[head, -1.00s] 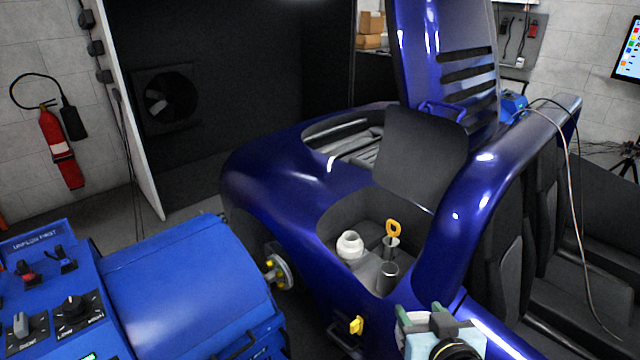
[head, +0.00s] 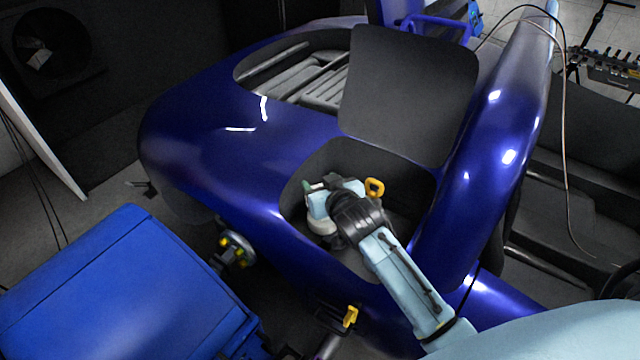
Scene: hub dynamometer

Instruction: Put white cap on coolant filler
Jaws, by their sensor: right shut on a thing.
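My right arm reaches in from the lower right, and its gripper (head: 320,190) is inside the open compartment (head: 345,160) of the blue car. Green shows at a fingertip. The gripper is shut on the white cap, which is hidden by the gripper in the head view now. The white coolant filler (head: 320,226) shows only in part, just below the gripper and beside its wrist. I cannot tell whether the cap touches the filler. My left gripper is not in view.
A yellow dipstick handle (head: 375,187) stands close to the right of my right gripper. The raised black lid (head: 410,95) stands behind the compartment. A yellow knob (head: 350,317) is on the car's side. A blue machine (head: 130,290) stands at lower left.

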